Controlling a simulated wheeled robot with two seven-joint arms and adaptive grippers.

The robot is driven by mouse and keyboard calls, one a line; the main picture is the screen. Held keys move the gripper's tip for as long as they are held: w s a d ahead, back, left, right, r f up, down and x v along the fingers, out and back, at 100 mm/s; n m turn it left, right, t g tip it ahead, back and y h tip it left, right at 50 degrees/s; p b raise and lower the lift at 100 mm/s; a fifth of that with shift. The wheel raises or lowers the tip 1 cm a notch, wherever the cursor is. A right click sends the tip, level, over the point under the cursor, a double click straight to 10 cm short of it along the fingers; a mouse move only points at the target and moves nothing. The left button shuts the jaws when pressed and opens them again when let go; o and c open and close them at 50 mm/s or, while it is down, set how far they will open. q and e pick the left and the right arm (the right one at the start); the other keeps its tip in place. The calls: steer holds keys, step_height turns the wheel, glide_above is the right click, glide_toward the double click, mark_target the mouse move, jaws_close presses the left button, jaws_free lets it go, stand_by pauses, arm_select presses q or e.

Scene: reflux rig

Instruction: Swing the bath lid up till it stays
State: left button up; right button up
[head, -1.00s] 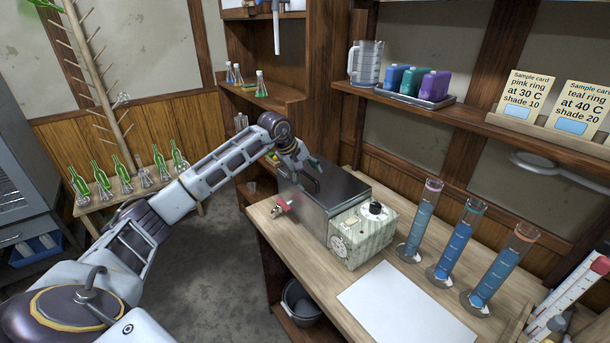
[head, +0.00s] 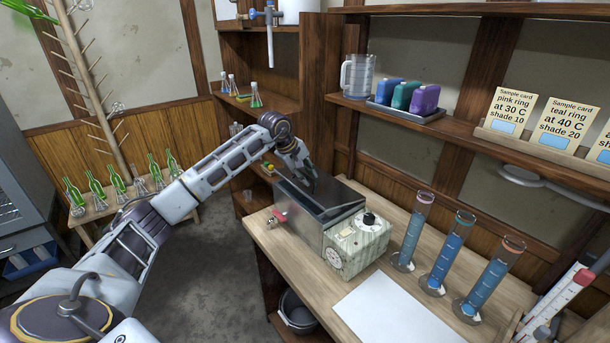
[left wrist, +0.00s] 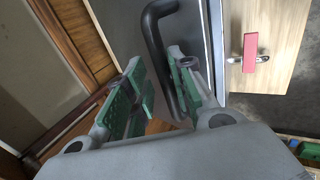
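The bath is a metal box (head: 309,229) with a pale control panel (head: 357,243) on the bench. Its top now looks dark inside a thin rim, and the lid (head: 343,190) seems tilted partly up on the far side; its exact angle is hard to tell. My left gripper (head: 307,186) is over the bath's top, towards its far left end. In the left wrist view the black bar handle (left wrist: 154,35) runs down between the fingers of my left gripper (left wrist: 160,95). The fingers are apart, with the handle nearer the right finger. My right gripper is not in view.
A tap with a red handle (head: 277,217) sticks out of the bath's left side. Several blue-filled cylinders (head: 447,252) stand right of the bath. White paper (head: 396,312) lies in front. A shelf (head: 440,125) with a jug and colored bottles is above.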

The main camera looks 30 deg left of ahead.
arm_select(q)
steer(key=shift+w+d+r+p, duration=0.15)
steer(key=shift+w+r+p, duration=0.2)
steer(key=shift+r, duration=0.15)
steer(key=shift+w+d+r+p, duration=0.1)
steer(key=shift+w+r+p, duration=0.15)
steer(key=shift+r, duration=0.25)
steer(key=shift+w+d+r+p, duration=0.2)
steer(key=shift+w+r+p, duration=0.25)
steer(key=shift+r+p, duration=0.2)
steer(key=shift+w+d+r+p, duration=0.15)
steer(key=shift+w+r+p, duration=0.35)
steer(key=shift+r, duration=0.15)
steer(key=shift+w+d+r, duration=0.1)
steer(key=shift+w, duration=0.05)
steer(key=w+r+p, duration=0.1)
steer(key=w+d+r+p, duration=0.1)
steer(key=w, duration=0.1)
steer(key=shift+w+d+r+p, duration=0.2)
steer(key=shift+w+r+p, duration=0.05)
steer(key=shift+r+p, duration=0.15)
